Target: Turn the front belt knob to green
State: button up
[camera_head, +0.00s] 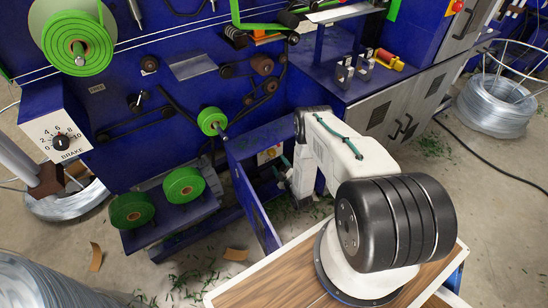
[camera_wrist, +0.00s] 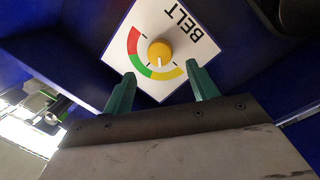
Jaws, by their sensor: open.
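The belt knob (camera_wrist: 160,52) is a round orange-yellow knob on a white plate (camera_wrist: 184,25) marked BELT, seen in the wrist view. Around it runs an arc of red, green and yellow. A small white mark on the knob points down in the picture, near where green meets yellow. My gripper (camera_wrist: 160,72) is open, its two green fingers apart on either side below the knob, with nothing between them. I cannot tell whether they touch the plate. In the head view the plate (camera_head: 270,154) is small and my gripper beside it is partly hidden by the arm.
A blue machine panel (camera_head: 245,185) stands out close to my arm. A BRAKE dial (camera_head: 60,142) is at the far left. Green rolls (camera_head: 183,185) sit low on the machine. A blue shelf with metal blocks (camera_head: 345,72) is above right. Wire coils (camera_head: 497,105) stand on the right.

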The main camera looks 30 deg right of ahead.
aim_at(273, 155)
jog(key=w, duration=0.6)
jog(key=shift+d, duration=0.4)
jog(key=c, duration=1)
